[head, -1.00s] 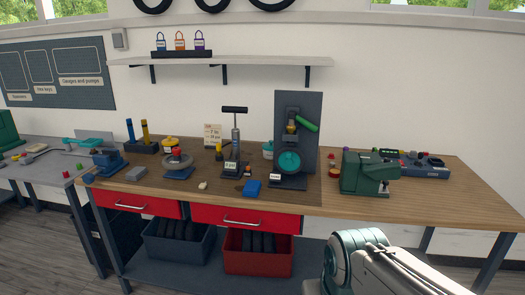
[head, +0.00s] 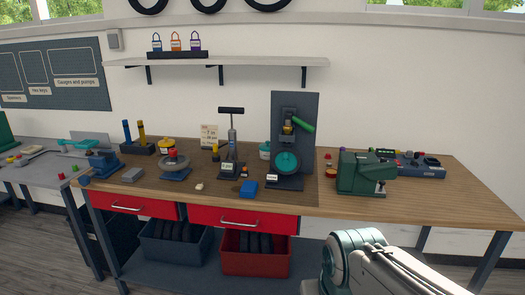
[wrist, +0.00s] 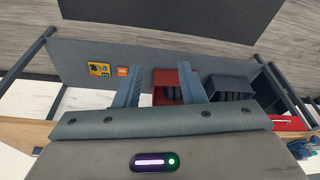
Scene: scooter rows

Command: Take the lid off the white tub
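Two small lidded tubs stand toward the back of the workbench in the head view. One has a yellow lid (head: 167,142) and stands behind a round grey-topped device. The other is a teal-topped tub (head: 265,149), partly hidden by the dark upright stand. Both are too small for me to tell which one is white. My gripper (wrist: 161,67) is open and empty in the wrist view, its two blue-grey fingers well apart. It points toward the shelf under the bench, away from both tubs. The head view shows my arm at lower right, but not the fingers.
A red bin (head: 256,262) and a dark bin (head: 170,250) sit below. The bench's right front is clear.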

